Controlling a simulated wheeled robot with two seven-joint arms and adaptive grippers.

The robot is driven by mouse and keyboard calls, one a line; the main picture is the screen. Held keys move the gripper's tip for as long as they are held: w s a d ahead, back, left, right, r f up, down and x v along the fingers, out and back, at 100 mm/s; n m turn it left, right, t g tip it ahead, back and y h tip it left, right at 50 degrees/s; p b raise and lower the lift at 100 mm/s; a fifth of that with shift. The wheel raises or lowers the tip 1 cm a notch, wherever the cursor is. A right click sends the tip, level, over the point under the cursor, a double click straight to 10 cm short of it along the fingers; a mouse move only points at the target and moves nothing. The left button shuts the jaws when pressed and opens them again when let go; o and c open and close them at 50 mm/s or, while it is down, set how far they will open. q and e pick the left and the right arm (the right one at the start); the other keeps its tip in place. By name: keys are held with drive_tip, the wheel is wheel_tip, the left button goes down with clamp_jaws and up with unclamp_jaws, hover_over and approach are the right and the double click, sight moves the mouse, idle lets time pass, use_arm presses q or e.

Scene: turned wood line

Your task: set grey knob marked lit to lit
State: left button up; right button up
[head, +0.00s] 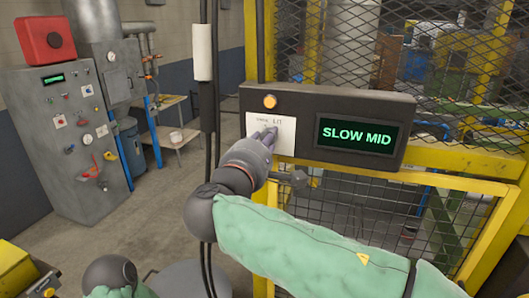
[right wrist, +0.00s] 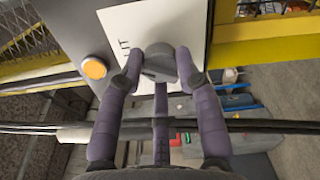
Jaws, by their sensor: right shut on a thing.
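The grey knob (right wrist: 158,60) sits on a white label plate (head: 287,139) on the dark control box (head: 222,104). The word "LIT" is printed at the plate's upper right in the head view, with a smaller unreadable word to its left. My right gripper (head: 267,136) is at the plate, and its purple fingers are shut on the knob, one on each side in the right wrist view (right wrist: 158,70). The fingers hide most of the knob in the head view. I cannot tell which word the knob points to. My left gripper is not in view.
An amber round button (head: 270,101) sits above the plate. A display (head: 357,135) reads "SLOW MID". A yellow-framed mesh fence (head: 345,50) stands behind the box. Black cables (head: 206,150) hang just left of it. A grey cabinet (head: 75,125) stands far left.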

drive_tip(key=shift+m, duration=0.3)
drive_tip(key=o, duration=1.1)
drive_tip(key=shift+o, duration=0.2)
drive_tip(key=v, duration=1.2)
